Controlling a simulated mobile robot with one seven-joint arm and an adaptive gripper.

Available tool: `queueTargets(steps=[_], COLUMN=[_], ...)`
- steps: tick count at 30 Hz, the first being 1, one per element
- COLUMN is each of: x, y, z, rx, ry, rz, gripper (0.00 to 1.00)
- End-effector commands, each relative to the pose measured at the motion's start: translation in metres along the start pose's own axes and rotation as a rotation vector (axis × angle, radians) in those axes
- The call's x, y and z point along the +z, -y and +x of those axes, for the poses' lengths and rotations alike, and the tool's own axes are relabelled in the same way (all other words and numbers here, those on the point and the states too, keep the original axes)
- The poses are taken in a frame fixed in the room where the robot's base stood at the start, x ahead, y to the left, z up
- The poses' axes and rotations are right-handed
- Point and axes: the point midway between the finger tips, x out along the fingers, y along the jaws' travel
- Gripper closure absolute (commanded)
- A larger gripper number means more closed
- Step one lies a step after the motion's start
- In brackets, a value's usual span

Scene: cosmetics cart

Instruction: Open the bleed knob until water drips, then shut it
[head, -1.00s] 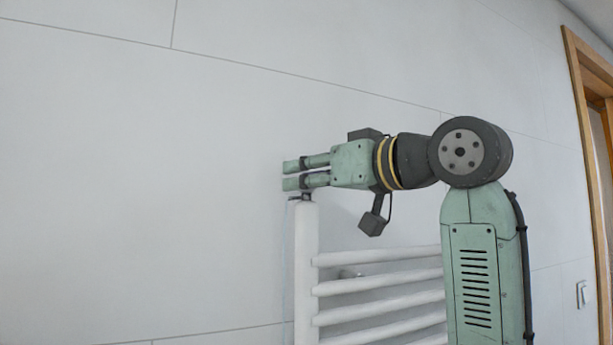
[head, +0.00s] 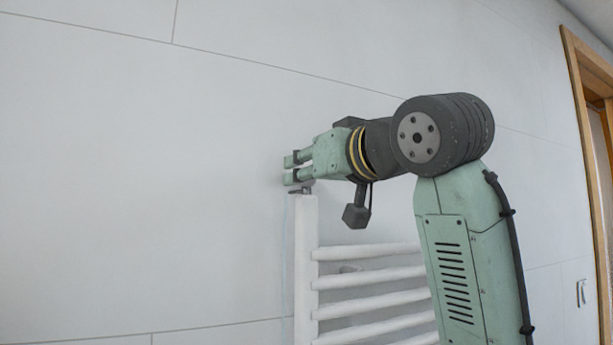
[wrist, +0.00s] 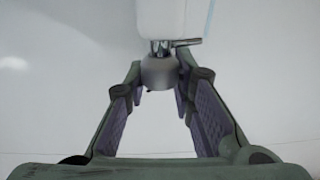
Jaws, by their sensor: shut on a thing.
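The grey bleed knob (wrist: 160,72) sits on a shiny metal valve (wrist: 160,47) at the end of the white radiator post (wrist: 160,18). My gripper (wrist: 160,88) is shut on the knob, one finger on each side, in the wrist view. A small spout (wrist: 188,42) sticks out from the valve. A thin pale-blue line, which looks like running water (wrist: 209,18), starts at the spout's tip. In the head view my gripper (head: 290,170) is at the top of the radiator post (head: 305,255), its fingers pointing left. The knob is hidden there.
The white towel radiator's rungs (head: 370,275) run right from the post, below my arm. A plain tiled wall (head: 130,180) lies behind. A wooden door frame (head: 580,110) stands far right. The space left of the post is clear.

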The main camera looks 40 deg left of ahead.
Motion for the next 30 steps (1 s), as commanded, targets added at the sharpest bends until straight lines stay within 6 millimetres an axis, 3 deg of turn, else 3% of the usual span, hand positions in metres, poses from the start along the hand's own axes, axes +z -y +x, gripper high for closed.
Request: queueTargets(steps=[18,30], x=[-0.0005,-0.0004], y=[0.0018,0.0004], z=[-0.0001,0.0002], rx=[0.570,0.798], ry=[-0.002,0.000], rz=[-0.004,0.000], gripper=[1.00,1.00])
